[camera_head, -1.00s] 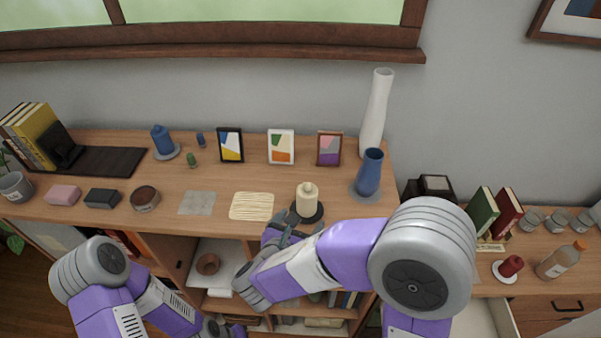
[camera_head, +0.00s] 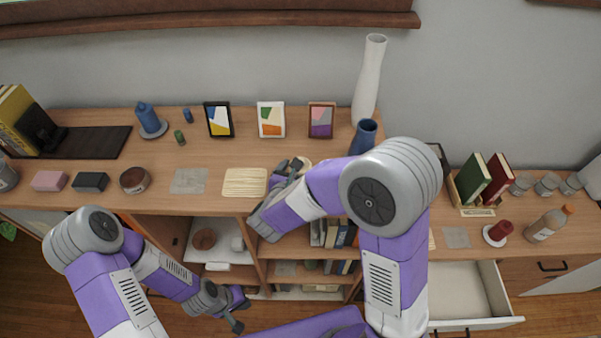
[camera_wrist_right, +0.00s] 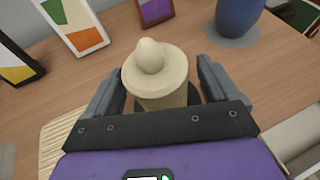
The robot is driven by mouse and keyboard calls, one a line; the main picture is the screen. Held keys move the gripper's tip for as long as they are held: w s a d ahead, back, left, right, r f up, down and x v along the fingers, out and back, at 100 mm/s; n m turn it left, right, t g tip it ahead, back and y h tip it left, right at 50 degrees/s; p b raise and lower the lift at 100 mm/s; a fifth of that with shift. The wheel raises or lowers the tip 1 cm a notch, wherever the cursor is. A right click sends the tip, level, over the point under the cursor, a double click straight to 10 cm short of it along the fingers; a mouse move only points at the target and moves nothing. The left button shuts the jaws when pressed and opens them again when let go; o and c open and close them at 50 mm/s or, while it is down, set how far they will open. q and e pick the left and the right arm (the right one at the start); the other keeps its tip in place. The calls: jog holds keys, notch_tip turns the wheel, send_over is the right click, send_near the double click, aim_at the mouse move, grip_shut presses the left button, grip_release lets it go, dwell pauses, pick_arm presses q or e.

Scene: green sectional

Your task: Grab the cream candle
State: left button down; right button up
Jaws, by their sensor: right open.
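The cream candle (camera_wrist_right: 157,82) stands upright on a dark round base (camera_wrist_right: 193,94) in the right wrist view, with a knob-like top. My right gripper (camera_wrist_right: 162,70) is open, with one finger on each side of the candle and small gaps visible.
A blue vase (camera_head: 363,137) and tall white vase (camera_head: 369,80) stand behind and right of the candle. Picture frames (camera_head: 271,120) line the back. An open drawer (camera_head: 468,292) juts out at lower right.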

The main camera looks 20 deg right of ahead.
jog(key=shift+c, duration=0.5)
jog(key=c, duration=1.1)
